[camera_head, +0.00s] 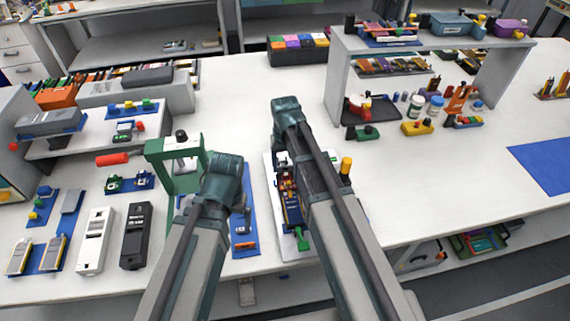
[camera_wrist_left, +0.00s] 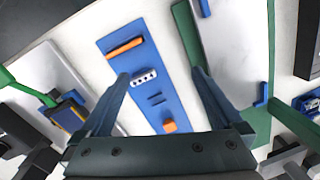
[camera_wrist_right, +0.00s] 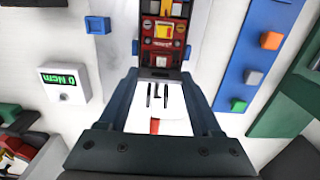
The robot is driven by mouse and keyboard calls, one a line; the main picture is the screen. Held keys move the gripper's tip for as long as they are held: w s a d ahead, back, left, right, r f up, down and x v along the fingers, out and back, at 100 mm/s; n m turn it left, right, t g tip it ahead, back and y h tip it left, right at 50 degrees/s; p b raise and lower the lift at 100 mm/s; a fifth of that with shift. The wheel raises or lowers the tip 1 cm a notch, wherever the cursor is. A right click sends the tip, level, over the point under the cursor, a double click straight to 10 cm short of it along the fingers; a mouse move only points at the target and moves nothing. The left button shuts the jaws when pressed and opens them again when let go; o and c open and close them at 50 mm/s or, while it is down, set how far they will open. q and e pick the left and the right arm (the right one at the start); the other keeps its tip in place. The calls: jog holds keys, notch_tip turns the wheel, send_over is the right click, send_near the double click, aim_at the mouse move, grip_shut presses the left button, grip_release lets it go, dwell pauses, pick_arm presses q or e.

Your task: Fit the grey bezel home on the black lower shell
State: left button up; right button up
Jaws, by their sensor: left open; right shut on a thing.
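My right gripper (camera_wrist_right: 160,76) is shut on a pale grey-white piece with dark slots, which I take for the grey bezel (camera_wrist_right: 142,116). The black lower shell (camera_wrist_right: 143,50), with red, yellow and white parts inside, lies just beyond the fingertips. I cannot tell whether bezel and shell touch. In the head view the shell (camera_head: 289,195) is partly hidden by my right arm, and the bezel is hidden. My left gripper (camera_wrist_left: 160,73) is open and empty above a blue mat (camera_wrist_left: 152,100), left of the shell in the head view.
The blue mat carries orange blocks (camera_wrist_left: 124,48) and a small white connector (camera_wrist_left: 144,77). A green press stand (camera_head: 180,172) is beside my left arm. A white meter (camera_wrist_right: 62,86) reads 0 Ncm. A shelf unit (camera_head: 336,75) stands at the back right.

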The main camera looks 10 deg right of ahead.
aim_at(285, 166)
pick_arm(q)
jog(key=shift+f+b, duration=0.7)
jog(key=shift+f, duration=0.1)
pick_arm(e)
jog(key=shift+f, duration=0.8)
jog(key=o, duration=1.4)
jog(key=shift+c, duration=0.2)
pick_arm(q)
jog(key=shift+r, duration=0.1)
pick_arm(e)
jog(key=shift+r, duration=0.1)
pick_arm(q)
notch_tip(285, 166, up, 14)
jog(key=p, duration=1.4)
pick_arm(e)
notch_tip(285, 166, up, 14)
jog(key=shift+f, duration=0.2)
pick_arm(q)
jog(key=shift+f, duration=0.2)
